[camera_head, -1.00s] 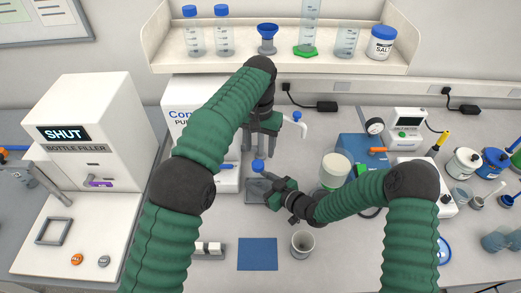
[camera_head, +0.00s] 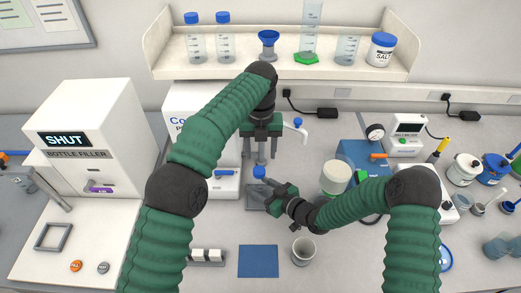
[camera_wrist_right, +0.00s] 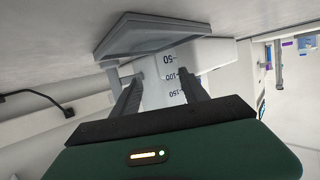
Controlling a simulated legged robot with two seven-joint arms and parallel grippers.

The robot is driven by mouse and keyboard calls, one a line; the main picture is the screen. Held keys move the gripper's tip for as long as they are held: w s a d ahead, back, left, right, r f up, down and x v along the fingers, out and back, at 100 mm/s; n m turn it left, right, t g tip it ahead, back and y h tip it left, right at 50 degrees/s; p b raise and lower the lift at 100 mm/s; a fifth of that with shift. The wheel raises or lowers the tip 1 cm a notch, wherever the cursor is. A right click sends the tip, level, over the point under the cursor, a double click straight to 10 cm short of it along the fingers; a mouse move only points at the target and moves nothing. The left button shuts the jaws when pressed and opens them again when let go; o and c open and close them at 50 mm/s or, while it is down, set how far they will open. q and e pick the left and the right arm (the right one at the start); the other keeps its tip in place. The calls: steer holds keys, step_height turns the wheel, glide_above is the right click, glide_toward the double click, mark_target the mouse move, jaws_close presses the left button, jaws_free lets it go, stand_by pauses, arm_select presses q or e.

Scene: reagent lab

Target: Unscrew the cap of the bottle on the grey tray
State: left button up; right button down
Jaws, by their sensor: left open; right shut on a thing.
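The bottle's blue cap (camera_head: 259,171) shows upright on top of the bottle, over the grey tray (camera_head: 254,204). The bottle body (camera_wrist_right: 158,95), clear with volume marks, shows in the right wrist view between my right gripper's fingers. My right gripper (camera_head: 268,186) is shut on the bottle body from the right, below the cap. The tray also shows in the right wrist view (camera_wrist_right: 150,38). My left gripper (camera_head: 260,154) is open, pointing down just above and behind the cap in the picture. I cannot tell the exact gap between its fingertips and the cap.
A white purifier box (camera_head: 187,105) stands behind my left arm. A beaker (camera_head: 303,251), a blue mat (camera_head: 258,261) and a small rack (camera_head: 206,256) lie in front. A cream-lidded container (camera_head: 336,177) stands to the right, close to my right arm.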

mark_target(262, 170)
arm_select(q)
steer(key=f, duration=0.7)
steer(key=shift+d+f, duration=0.3)
steer(key=shift+d, duration=0.05)
arm_select(e)
steer(key=shift+d, duration=0.3)
arm_select(q)
steer(key=shift+a+f, duration=0.15)
steer(key=shift+f, duration=0.05)
arm_select(e)
steer(key=shift+a, duration=0.15)
arm_select(q)
steer(key=shift+c, duration=0.4)
